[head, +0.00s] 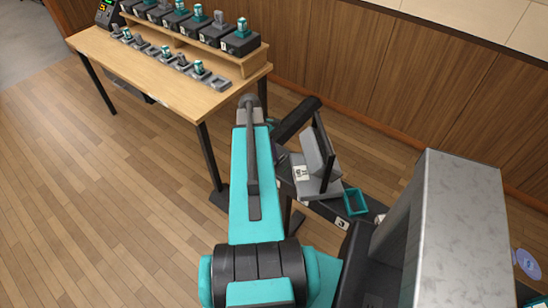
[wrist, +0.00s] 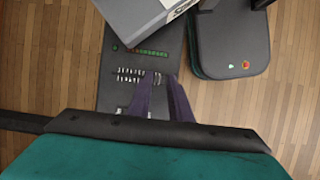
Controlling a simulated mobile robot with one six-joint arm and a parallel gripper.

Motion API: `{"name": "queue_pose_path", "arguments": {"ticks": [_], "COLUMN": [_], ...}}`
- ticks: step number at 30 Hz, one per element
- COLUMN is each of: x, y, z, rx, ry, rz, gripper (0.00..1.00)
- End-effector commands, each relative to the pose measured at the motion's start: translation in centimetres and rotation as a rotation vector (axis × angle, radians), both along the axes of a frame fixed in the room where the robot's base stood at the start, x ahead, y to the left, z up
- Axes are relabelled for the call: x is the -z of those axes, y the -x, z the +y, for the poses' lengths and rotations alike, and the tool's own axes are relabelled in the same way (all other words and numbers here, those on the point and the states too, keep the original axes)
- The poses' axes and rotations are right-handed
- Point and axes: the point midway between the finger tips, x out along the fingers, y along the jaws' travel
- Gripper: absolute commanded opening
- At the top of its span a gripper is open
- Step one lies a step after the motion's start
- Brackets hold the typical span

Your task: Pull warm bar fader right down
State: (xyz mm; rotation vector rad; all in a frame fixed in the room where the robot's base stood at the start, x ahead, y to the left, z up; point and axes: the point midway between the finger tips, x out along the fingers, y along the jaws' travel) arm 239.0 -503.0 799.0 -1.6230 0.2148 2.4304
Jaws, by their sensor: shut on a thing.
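In the wrist view a dark console (wrist: 115,62) lies below my gripper, with a row of small pale fader caps (wrist: 131,72) across it. The two dark purple fingers of my gripper (wrist: 161,76) reach down to the right end of this row. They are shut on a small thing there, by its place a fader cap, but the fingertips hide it. I cannot read which fader it is. More small pale parts (wrist: 122,111) show nearer my gripper body. In the head view my arm and other things hide the fingers and the fader row.
A grey box with a white label (wrist: 180,10) stands close beyond the console. A green strip (wrist: 152,53) lies across the console. In the head view a wooden table (head: 150,75) with a shelf of blocks stands at the left, and a small teal bin (head: 355,201) sits at the right.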

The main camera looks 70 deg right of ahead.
Motion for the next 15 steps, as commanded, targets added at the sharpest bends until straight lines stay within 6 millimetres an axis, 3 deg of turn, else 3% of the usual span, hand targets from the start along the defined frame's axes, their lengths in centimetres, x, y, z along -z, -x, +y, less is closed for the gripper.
{"name": "queue_pose_path", "arguments": {"ticks": [1, 2, 5, 15], "x": [-0.01, 0.00, 0.00, -0.02], "y": [-0.18, -0.19, -0.17, -0.10], "z": [0.37, 0.37, 0.37, 0.21], "rx": [0.002, 0.002, 0.002, 0.002], "ry": [-0.009, -0.010, -0.009, -0.006], "rz": [-0.004, -0.004, -0.004, -0.003], "gripper": [0.00, 0.20, 0.37, 0.38]}}
